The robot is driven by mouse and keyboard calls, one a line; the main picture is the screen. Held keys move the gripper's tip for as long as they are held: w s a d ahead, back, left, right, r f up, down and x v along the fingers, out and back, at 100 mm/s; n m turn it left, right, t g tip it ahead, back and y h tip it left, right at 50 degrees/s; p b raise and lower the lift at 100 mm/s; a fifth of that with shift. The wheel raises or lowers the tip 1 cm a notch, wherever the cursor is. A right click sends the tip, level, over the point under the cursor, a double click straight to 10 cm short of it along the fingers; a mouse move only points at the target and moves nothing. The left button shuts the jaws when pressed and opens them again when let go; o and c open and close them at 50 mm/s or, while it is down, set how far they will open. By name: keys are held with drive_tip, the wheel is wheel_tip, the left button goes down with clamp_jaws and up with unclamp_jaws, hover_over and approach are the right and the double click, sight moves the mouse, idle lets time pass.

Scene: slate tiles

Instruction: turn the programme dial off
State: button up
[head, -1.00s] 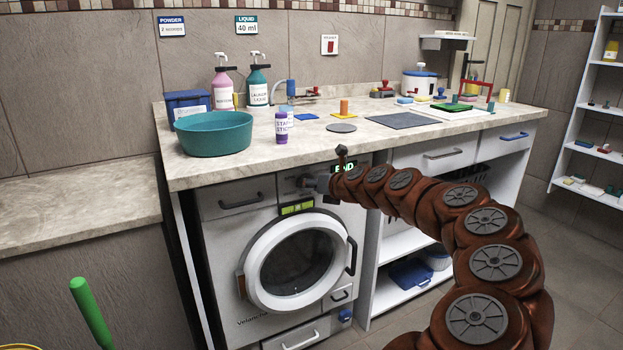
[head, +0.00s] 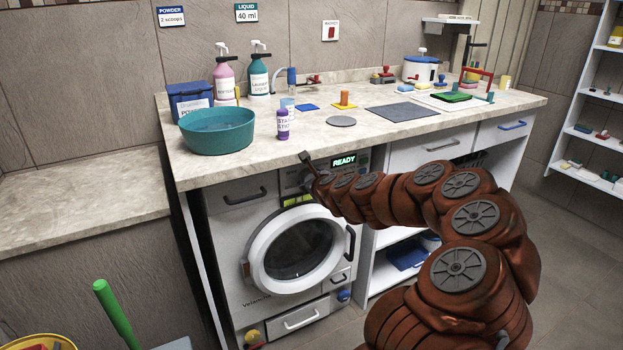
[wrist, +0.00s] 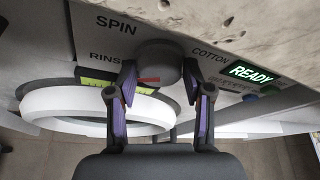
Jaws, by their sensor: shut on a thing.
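The programme dial (wrist: 158,58) is a dark round knob on the washing machine's front panel, seen in the wrist view. My gripper (wrist: 158,80) is shut on the dial, with one finger on each side of it. A red mark shows on the dial's near side, between the fingers. The words SPIN, RINSE and COTTON stand around the dial; an OFF label cannot be made out. The display (head: 344,161) reads READY in green. In the head view the washing machine (head: 240,225) has its round door shut, and my wrist covers the dial.
The worktop's edge (wrist: 240,40) lies close above the dial. A teal basin (head: 217,138), a purple-capped bottle (head: 283,125) and other items stand on the worktop. A green handle (head: 115,310) rises at lower left. Open floor lies at the right.

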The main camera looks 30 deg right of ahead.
drive_tip(key=shift+d+f+m+t+y+b, duration=0.1)
drive_tip(key=shift+m+t+y+b, duration=0.55)
drive_tip(key=shift+m+y+b, duration=1.45)
drive_tip(key=shift+d+m+t+y+b, duration=0.1)
drive_tip(key=shift+m+t+y+b, duration=0.7)
drive_tip(key=shift+m+b, duration=2.3)
drive_tip(key=shift+d+f+m+t+y+b, duration=0.1)
drive_tip(key=shift+m+t+y+b, duration=0.35)
drive_tip(key=shift+m+y+b, duration=2.1)
drive_tip(key=shift+a+m+h+p, duration=0.1)
drive_tip(key=shift+m+h+p, duration=0.55)
drive_tip(key=shift+h+p, duration=0.2)
